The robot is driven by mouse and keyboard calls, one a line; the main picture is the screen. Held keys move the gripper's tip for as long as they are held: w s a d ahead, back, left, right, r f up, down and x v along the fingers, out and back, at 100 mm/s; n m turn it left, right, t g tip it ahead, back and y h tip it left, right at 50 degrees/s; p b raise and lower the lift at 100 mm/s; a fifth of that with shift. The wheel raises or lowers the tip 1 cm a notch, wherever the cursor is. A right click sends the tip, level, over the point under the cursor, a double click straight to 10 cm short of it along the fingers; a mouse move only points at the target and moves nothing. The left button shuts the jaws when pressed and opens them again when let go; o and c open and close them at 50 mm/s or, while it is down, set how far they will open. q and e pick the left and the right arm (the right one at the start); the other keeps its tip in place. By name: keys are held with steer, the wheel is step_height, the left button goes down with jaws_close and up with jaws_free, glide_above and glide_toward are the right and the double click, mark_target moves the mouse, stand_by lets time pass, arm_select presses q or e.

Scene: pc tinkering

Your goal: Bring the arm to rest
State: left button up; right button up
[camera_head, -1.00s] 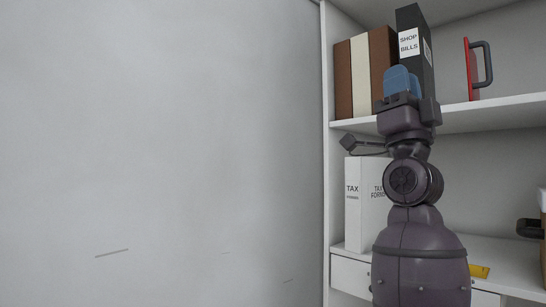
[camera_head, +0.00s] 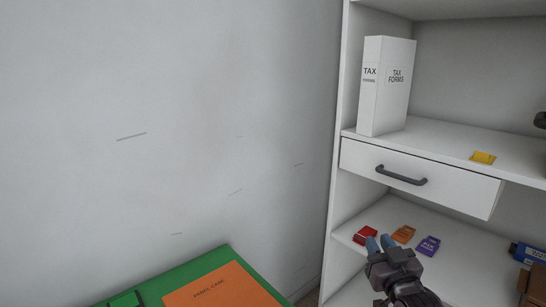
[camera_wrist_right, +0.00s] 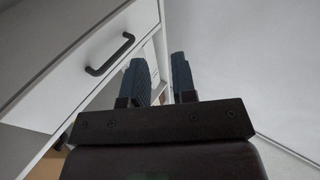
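My right gripper (camera_head: 379,243) has blue fingers and is low in front of the white shelf unit, close to a red item (camera_head: 365,235) on the lower shelf; I cannot tell whether they touch. In the right wrist view its fingers (camera_wrist_right: 161,78) stand apart with nothing between them. My left gripper is not in view.
The drawer (camera_head: 420,180) is above the gripper in the head view. A tax forms binder (camera_head: 387,85) and a yellow item (camera_head: 483,158) are on the shelf above. Orange (camera_head: 403,233) and purple (camera_head: 428,246) items lie nearby. A green surface (camera_head: 190,270) bears an orange panel (camera_head: 225,290).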

steer(key=s+d+f+g+h, duration=0.1)
steer(key=s+f+g, duration=0.3)
steer(key=s+f, duration=1.1)
steer(key=s+d+f+m+g+h, duration=0.1)
steer(key=s+d+f+g, duration=0.2)
steer(key=s+f, duration=1.1)
steer(key=shift+s+d+f+g, duration=0.15)
steer(key=shift+s+f+g, duration=0.2)
steer(key=shift+f+g, duration=0.35)
